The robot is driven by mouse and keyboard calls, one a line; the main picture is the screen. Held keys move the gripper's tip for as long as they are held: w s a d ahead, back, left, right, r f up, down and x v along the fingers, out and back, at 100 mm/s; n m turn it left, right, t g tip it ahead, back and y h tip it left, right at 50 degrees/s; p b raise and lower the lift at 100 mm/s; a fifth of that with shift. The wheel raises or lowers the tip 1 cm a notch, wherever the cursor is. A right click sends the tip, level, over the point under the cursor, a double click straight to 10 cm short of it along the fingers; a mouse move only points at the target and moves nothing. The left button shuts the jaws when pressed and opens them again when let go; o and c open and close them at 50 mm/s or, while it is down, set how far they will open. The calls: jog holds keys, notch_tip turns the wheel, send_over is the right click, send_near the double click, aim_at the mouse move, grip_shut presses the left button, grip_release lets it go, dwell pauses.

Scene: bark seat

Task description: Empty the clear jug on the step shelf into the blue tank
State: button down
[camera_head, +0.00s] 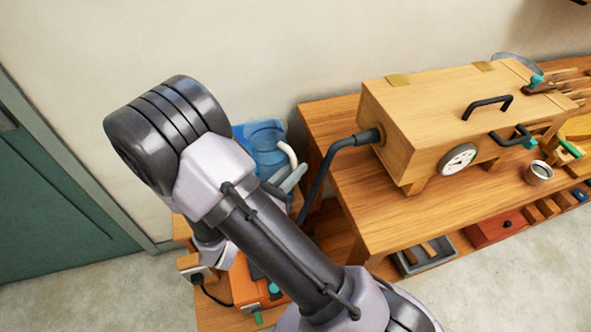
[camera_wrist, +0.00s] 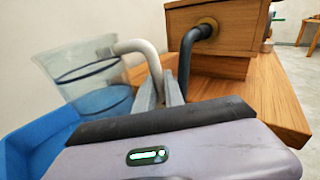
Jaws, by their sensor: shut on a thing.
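The clear jug (camera_wrist: 92,62) has a pale handle (camera_wrist: 143,47) and a dark ring-like line around its wall. My gripper (camera_wrist: 160,88) is shut on the handle in the wrist view. The jug is at or just over the blue tank (camera_wrist: 28,148), whose blue wall fills the lower left there. In the head view, the jug (camera_head: 266,136) shows in front of the tank (camera_head: 240,132), and my gripper (camera_head: 293,180) is at its handle. My arm hides much of the tank. I cannot tell how much liquid the jug holds or whether it is tilted.
A wooden box (camera_head: 400,130) with a dial and black handles stands on the wooden bench (camera_head: 340,185). A dark hose (camera_head: 335,155) runs from its side close to my gripper. An orange case (camera_head: 250,290) lies below my arm. A green door (camera_head: 50,205) is at the left.

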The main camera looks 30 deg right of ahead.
aim_at(291, 158)
jog(key=shift+w+a+r+n+p, duration=0.1)
jog(key=shift+w+r+n+p, duration=0.35)
jog(key=shift+p, duration=0.1)
jog(key=shift+s+r+n+g+p, duration=0.3)
jog(key=shift+r+n+p, duration=0.45)
jog(key=shift+p, duration=0.4)
jog(key=shift+r+n+y+p, duration=0.3)
jog(key=shift+r+n+p, duration=0.65)
jog(key=shift+p, duration=1.25)
jog(key=shift+w+a+r+n+g+p, duration=0.1)
jog(key=shift+w+r+n+g+p, duration=0.35)
jog(key=shift+r+p, duration=1.3)
jog(key=shift+w+a+r+n+p, duration=0.1)
jog(key=shift+w+r+n+p, duration=0.65)
jog(key=shift+p, duration=1.65)
jog(key=shift+w+a+r+n+g+p, duration=0.1)
jog(key=shift+w+r+n+g+p, duration=0.15)
jog(key=shift+r+n+p, duration=1.2)
